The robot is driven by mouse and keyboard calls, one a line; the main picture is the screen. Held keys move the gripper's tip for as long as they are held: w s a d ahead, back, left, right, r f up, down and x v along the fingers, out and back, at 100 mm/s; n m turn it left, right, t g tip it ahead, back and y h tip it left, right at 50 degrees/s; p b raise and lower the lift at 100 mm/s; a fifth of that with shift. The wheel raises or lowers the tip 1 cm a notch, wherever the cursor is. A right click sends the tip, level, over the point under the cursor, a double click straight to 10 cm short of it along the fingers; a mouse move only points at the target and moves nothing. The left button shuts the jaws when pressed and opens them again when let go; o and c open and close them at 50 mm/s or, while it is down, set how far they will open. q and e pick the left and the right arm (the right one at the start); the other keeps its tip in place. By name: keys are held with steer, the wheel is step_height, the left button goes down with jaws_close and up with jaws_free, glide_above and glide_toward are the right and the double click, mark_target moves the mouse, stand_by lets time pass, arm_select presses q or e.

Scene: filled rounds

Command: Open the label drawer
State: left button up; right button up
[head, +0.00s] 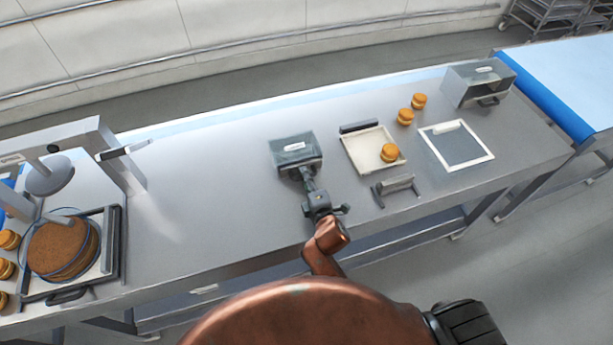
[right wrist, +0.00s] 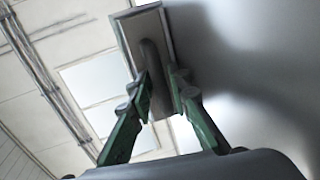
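A grey metal drawer box (head: 295,150) with a white label plate on top sits on the steel bench, left of the trays. My right gripper (head: 306,178) reaches its front face from the near side. In the right wrist view, the gripper's green fingers (right wrist: 160,95) lie on both sides of a grey bar handle (right wrist: 151,58) and appear closed on it. The drawer front looks flush with the box, though the gripper partly hides it. A similar box (head: 480,80) with a handle stands at the bench's far right. My left gripper is not in view.
Right of the gripper are a white tray (head: 362,150) with a filled round (head: 389,153), two more rounds, a white-framed dark panel (head: 452,160) and a small metal stand (head: 396,187). A machine with a round plate stands left. Bench (head: 210,190) between is clear.

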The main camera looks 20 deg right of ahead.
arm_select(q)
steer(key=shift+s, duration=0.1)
arm_select(e)
steer(key=shift+c, duration=0.2)
jaws_close()
steer(key=shift+f, duration=0.1)
